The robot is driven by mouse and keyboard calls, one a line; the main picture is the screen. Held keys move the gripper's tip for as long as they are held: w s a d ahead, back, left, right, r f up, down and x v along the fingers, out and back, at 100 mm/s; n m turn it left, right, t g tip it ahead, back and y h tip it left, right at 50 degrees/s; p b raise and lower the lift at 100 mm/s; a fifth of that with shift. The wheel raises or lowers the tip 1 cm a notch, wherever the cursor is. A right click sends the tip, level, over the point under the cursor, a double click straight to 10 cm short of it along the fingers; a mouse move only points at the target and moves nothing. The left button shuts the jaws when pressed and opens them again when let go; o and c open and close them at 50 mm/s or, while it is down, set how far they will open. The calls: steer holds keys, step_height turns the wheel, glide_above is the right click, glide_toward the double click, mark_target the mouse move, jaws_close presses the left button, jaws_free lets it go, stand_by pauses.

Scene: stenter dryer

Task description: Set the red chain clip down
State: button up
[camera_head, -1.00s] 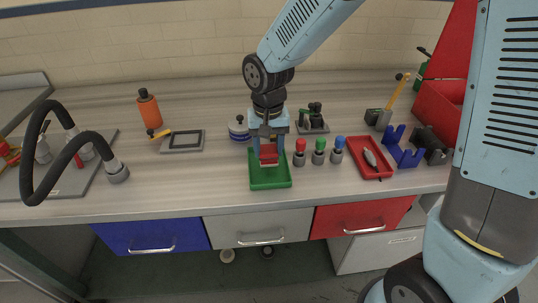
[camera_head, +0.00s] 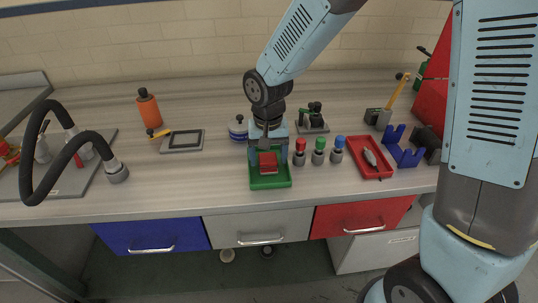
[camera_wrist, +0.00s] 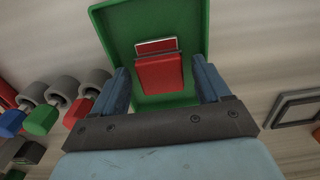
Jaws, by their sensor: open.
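The red chain clip (camera_head: 268,163) rests in the green tray (camera_head: 272,183) on the bench. In the wrist view the clip (camera_wrist: 160,75) lies on the floor of the green tray (camera_wrist: 113,28), with a silvery piece at its far end. My gripper (camera_head: 266,154) is over the tray at the clip's back end. In the wrist view its two blue fingers (camera_wrist: 163,84) are open, one on each side of the clip, with a gap on both sides.
Red, green and blue-topped pegs (camera_head: 319,152) stand just right of the tray. Further right is a red tray (camera_head: 386,170) with a grey tool. The bench left of the tray is clear.

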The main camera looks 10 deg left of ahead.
mark_target(271, 158)
steer(key=shift+r, duration=0.15)
step_height(271, 158, up, 12)
stand_by(0.5)
steer(key=d+r+m+t, duration=0.1)
steer(key=d+r, duration=0.3)
steer(key=d, duration=0.4)
steer(key=d+r+t, duration=0.2)
steer(key=d+r, duration=0.2)
steer(key=d, duration=0.4)
steer(key=s+d+r+m+t, duration=0.1)
steer(key=s+d+r, duration=0.3)
steer(key=s+d, duration=0.6)
steer(key=d+t, duration=0.1)
steer(key=d, duration=0.4)
steer(key=shift+s+m+t, duration=0.3)
steer(key=shift+s, duration=0.1)
steer(key=shift+r, duration=0.1)
